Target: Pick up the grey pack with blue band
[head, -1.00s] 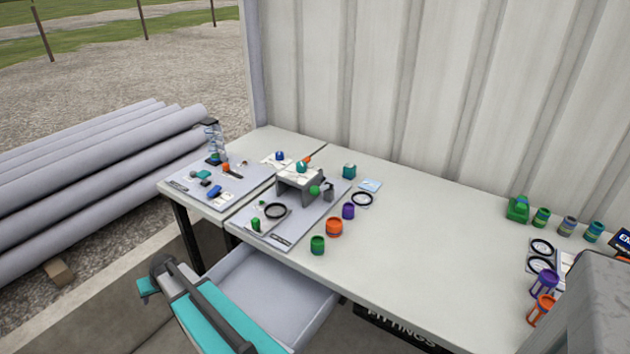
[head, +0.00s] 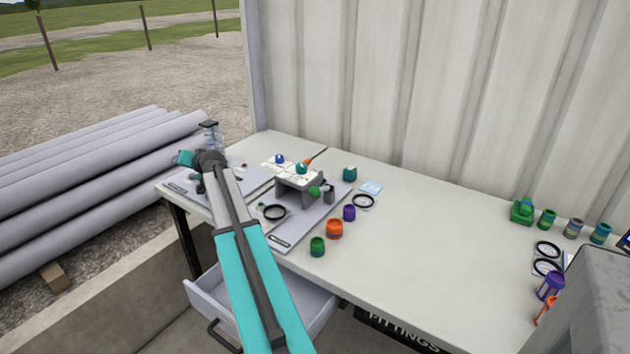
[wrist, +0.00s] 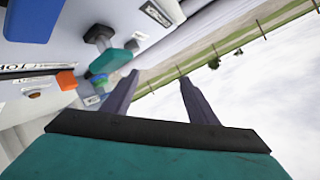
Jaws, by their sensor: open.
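I cannot clearly pick out a grey pack with a blue band. A small grey block (head: 329,195) stands on the board beside the grey stand, but no blue band shows on it. A small grey cylinder (head: 573,228) stands among the cups at the far right; its banding is too small to tell. My gripper (wrist: 158,77) is open and empty in the wrist view, its two dark fingers apart against ground and sky. In the head view my arm reaches over the left end of the bench, and its wrist hides part of the left board.
The grey stand (head: 299,192) is on the bench (head: 420,240), near orange (head: 334,229), green (head: 317,247) and purple (head: 349,213) cups. An open drawer (head: 205,300) juts out below. The wrist view shows a blue block (wrist: 32,20) and teal handle (wrist: 115,62). The bench's middle right is clear.

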